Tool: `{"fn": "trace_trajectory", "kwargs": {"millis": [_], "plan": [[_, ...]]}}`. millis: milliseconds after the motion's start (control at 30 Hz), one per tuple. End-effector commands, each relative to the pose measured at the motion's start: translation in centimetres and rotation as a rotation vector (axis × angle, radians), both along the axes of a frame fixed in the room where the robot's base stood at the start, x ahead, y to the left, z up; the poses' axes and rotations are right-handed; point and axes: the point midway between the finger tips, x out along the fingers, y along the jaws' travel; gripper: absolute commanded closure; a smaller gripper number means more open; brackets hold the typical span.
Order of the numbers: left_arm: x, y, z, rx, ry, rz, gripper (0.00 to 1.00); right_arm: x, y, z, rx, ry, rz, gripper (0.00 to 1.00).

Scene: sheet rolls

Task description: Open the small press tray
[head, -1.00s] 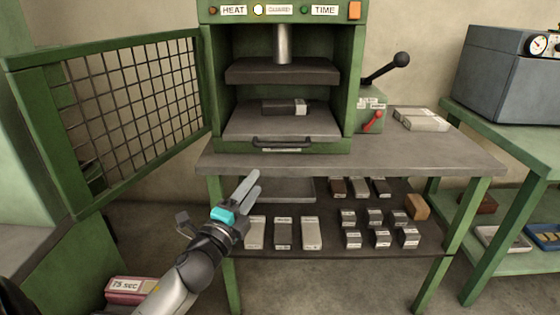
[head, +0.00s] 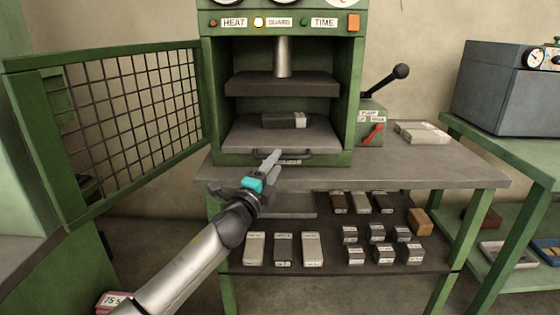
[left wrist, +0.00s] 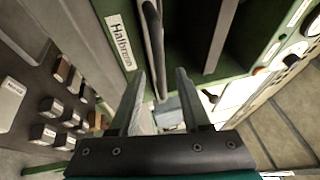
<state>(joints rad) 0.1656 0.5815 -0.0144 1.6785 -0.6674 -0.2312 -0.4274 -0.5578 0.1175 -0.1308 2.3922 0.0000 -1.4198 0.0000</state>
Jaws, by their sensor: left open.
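The small press tray (head: 262,134) is a grey plate inside the green press, with a dark block (head: 280,120) on it. Its dark bar handle (head: 298,154) runs along the tray's front edge. In the left wrist view the handle (left wrist: 153,45) is a long dark bar that reaches down between the fingers. My left gripper (head: 271,159) is open in front of the handle, its tips overlapping it in the head view. In the left wrist view its two fingers (left wrist: 160,78) stand apart. I cannot tell whether they touch the handle. My right gripper is not in view.
The mesh guard door (head: 130,110) stands open at the left. A pump box with a black-knobbed lever (head: 385,75) is right of the press. The grey bench top (head: 400,172) is mostly clear at the front right. Several labelled blocks (head: 312,248) lie on the lower shelf.

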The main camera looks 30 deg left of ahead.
Motion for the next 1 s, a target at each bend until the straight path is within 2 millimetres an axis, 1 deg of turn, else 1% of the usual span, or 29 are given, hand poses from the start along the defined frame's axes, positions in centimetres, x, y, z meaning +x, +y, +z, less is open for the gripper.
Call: {"fn": "trace_trajectory", "kwargs": {"millis": [100,300,500,733,767,1000], "plan": [[1.4,0.3,0.3,0.002,-0.002,0.002,0.53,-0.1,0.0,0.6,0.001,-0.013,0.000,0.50],[2.9,0.5,0.5,0.001,-0.001,0.001,0.53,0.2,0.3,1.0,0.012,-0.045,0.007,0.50],[3.5,0.6,0.6,0.001,0.000,0.001,0.53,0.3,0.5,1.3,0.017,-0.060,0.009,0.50],[3.5,0.6,0.7,0.001,0.000,0.001,0.53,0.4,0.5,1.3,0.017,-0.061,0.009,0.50],[3.5,0.6,0.7,0.001,0.000,0.001,0.54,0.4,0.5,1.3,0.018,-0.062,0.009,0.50],[3.5,0.6,0.6,0.001,0.000,0.001,0.81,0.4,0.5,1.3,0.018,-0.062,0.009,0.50]]}}
